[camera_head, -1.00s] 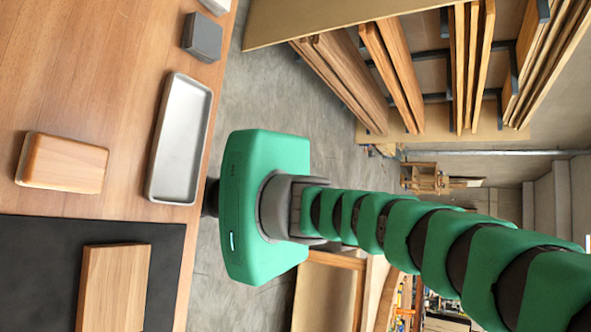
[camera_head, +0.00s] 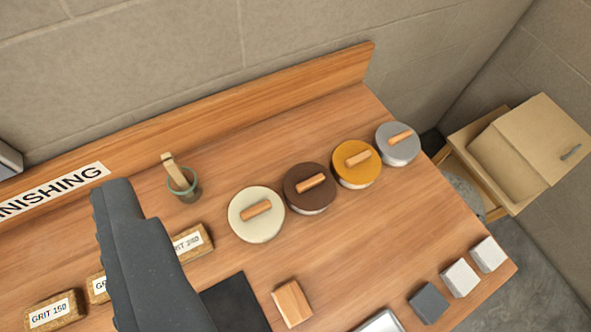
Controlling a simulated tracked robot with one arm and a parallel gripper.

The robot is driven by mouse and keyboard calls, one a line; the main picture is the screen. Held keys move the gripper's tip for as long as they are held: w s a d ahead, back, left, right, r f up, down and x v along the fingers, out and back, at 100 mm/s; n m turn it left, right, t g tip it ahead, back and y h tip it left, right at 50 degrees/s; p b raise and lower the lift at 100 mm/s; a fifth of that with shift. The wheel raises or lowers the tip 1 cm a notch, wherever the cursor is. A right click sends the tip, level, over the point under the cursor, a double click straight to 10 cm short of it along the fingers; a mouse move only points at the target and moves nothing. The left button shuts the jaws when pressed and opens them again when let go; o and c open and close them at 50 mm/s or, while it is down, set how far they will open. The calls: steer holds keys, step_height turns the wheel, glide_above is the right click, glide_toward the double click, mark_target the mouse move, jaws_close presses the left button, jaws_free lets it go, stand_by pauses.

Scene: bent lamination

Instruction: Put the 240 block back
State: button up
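My gripper (camera_head: 140,255) shows as a dark grey shape at the lower left, over the bench. I cannot tell whether its fingers are apart or hold anything. Labelled grit blocks stand in a row: one reads GRIT 150 (camera_head: 55,311), and a second grit block (camera_head: 98,288) is mostly hidden behind my gripper. A third grit block (camera_head: 196,243) shows beside the gripper's right edge, its label partly covered and its number not clear. A plain wooden block (camera_head: 292,303) lies on the bench right of the dark mat (camera_head: 236,306).
Several round lidded tins, from a cream tin (camera_head: 257,214) to a grey tin (camera_head: 397,144), line the bench's back. A glass jar (camera_head: 184,187) stands left of them. A metal tray (camera_head: 380,322), a grey block (camera_head: 429,302) and white blocks (camera_head: 460,278) lie near the front edge.

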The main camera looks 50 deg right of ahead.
steer(key=s+r+n+t, duration=0.2)
steer(key=s+r+n, duration=0.1)
steer(key=s, duration=0.4)
steer(key=shift+r, duration=0.9)
